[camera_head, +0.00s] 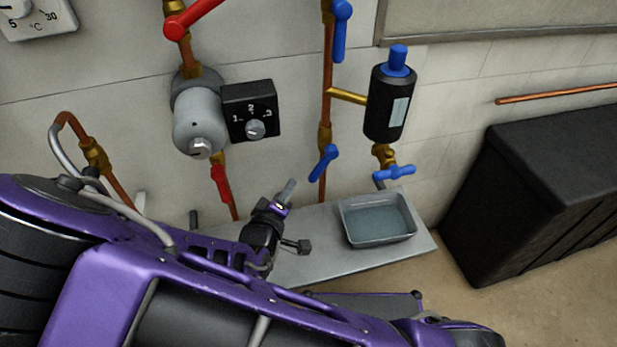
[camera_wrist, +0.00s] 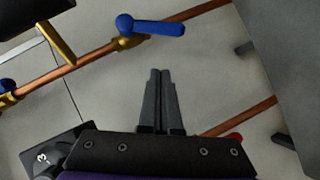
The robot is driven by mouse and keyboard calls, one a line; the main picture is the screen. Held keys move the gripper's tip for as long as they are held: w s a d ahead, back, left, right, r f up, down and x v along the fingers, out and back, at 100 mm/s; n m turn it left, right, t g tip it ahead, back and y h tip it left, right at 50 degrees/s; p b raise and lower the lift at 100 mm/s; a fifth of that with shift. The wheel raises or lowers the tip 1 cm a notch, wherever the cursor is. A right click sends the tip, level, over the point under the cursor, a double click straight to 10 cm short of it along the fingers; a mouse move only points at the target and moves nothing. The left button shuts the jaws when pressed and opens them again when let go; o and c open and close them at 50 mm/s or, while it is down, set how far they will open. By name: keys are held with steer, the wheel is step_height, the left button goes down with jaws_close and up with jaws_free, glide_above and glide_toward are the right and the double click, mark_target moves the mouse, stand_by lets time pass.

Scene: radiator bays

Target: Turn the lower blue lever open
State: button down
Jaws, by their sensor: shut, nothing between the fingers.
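The lower blue lever (camera_head: 323,163) is on the middle copper pipe, below the brass side branch, set at a slant across the pipe. In the wrist view the lower blue lever (camera_wrist: 152,26) lies beyond my fingertips, its handle pointing right at an angle to the pipe. My gripper (camera_head: 288,188) is below and left of the lever. In the wrist view my gripper (camera_wrist: 160,72) has its fingers together and empty, with a visible gap to the lever. The upper blue lever (camera_head: 341,30) lies along the same pipe, higher up.
A grey pump with a black dial box (camera_head: 250,110) and a red lever (camera_head: 220,184) are left of the pipe. A black cylinder (camera_head: 389,103) with a blue tap (camera_head: 397,172) is right. A grey tray (camera_head: 378,220) sits on the shelf. A black cabinet (camera_head: 540,190) stands far right.

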mark_target(322, 165)
steer(key=w+d+f+b, duration=0.2)
steer(key=w+d+f, duration=0.1)
steer(key=w, duration=0.4)
steer(key=shift+w+d+f, duration=0.15)
steer(key=shift+d+f, duration=0.2)
steer(key=shift+d, duration=0.4)
